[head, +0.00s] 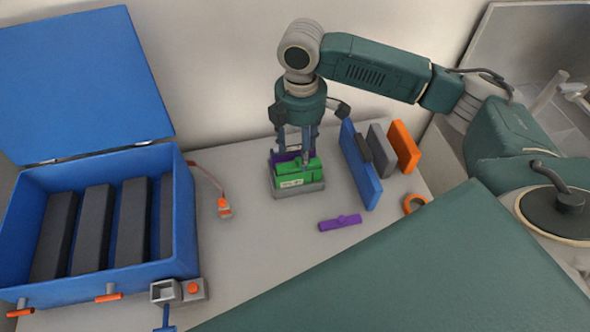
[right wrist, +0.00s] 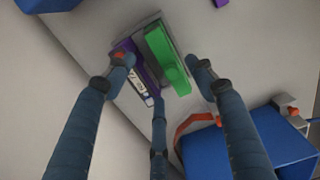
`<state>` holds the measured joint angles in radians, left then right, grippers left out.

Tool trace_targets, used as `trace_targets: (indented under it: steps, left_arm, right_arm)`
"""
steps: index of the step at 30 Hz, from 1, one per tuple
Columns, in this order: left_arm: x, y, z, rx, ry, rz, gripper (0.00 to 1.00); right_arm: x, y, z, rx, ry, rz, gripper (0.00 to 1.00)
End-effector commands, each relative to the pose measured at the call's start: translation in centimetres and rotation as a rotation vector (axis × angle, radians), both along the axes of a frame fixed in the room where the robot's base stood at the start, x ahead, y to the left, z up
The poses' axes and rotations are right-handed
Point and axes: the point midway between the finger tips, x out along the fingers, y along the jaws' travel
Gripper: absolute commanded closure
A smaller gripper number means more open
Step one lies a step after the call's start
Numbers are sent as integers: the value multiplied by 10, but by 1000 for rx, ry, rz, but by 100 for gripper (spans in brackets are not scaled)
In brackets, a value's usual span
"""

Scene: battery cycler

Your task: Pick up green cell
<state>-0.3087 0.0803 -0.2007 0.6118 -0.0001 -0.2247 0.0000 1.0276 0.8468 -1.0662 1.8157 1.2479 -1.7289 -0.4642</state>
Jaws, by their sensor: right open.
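The green cell (head: 297,176) sits in a low grey holder (head: 300,193) on the table in the head view, with a purple cell (head: 280,157) right behind it. In the right wrist view the green cell (right wrist: 166,60) lies beside the purple cell (right wrist: 145,68), which has a white label. My right gripper (head: 294,153) points down over the holder. Its open fingers (right wrist: 163,68) show on either side of the two cells, and I cannot tell whether any finger touches them. The fingers partly hide the purple cell. My left gripper is not in view.
An open blue box (head: 185,230) with dark grey blocks stands at left. Blue (head: 360,170), grey (head: 381,146) and orange (head: 404,147) upright slabs stand right of the holder. A loose purple piece (head: 339,223) and an orange ring (head: 415,203) lie in front.

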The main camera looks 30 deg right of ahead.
Motion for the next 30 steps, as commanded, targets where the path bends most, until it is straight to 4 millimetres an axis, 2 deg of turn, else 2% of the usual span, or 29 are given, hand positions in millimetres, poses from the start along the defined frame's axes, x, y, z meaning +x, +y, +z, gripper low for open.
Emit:
trace_targets:
  steps: [3,7,11,15,18,26,27,30]
  left_arm:
    - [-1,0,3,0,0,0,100]
    - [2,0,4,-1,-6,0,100]
    - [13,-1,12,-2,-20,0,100]
    - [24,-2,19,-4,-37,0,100]
    - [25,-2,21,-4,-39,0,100]
    - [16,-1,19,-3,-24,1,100]
    - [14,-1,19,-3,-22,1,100]
    - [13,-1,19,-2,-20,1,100]
  right_arm:
    - [0,0,-15,0,1,-1,45]
    - [-1,0,-24,0,1,0,45]
    - [-4,2,-37,0,2,0,45]
    - [-7,4,-59,0,1,-1,45]
    - [-7,5,-71,1,0,1,45]
    - [-6,4,-76,0,-2,1,45]
    - [-7,4,-75,0,-2,1,47]
    - [-7,4,-75,0,-2,1,67]
